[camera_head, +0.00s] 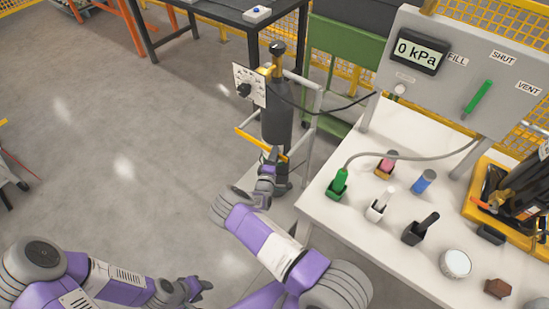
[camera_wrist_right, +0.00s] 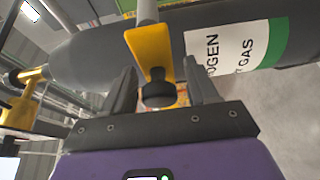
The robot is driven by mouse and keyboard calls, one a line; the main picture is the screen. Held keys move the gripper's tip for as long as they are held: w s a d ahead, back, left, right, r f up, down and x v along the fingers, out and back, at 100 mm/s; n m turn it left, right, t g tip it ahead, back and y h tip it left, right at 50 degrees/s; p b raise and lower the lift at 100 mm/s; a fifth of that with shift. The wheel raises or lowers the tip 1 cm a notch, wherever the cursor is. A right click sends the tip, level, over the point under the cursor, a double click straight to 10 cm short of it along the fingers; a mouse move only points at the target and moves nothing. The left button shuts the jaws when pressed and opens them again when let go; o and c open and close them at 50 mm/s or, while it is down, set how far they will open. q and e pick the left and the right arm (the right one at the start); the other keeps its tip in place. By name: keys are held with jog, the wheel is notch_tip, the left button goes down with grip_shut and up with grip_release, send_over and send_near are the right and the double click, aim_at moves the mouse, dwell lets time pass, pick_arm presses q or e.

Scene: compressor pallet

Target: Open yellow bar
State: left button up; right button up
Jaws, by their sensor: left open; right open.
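The yellow bar (camera_head: 252,138) runs across the front of a dark gas cylinder (camera_head: 277,122) on a wheeled-looking stand. In the right wrist view the bar (camera_wrist_right: 149,52) ends near a black knob (camera_wrist_right: 158,90), in front of the cylinder (camera_wrist_right: 90,55). My right gripper (camera_head: 271,156) is open beside the bar. In the wrist view its two dark fingers (camera_wrist_right: 160,85) stand on either side of the knob; contact is not clear. My left gripper (camera_head: 203,285) is open and empty, low over the floor at the bottom.
A white table (camera_head: 340,225) on the right holds coloured items in holders and a round cup (camera_head: 455,263). A grey panel (camera_head: 440,75) reading 0 kPa stands on it. The grey floor (camera_head: 120,130) at left is clear.

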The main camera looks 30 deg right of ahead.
grip_shut()
dwell(0.4)
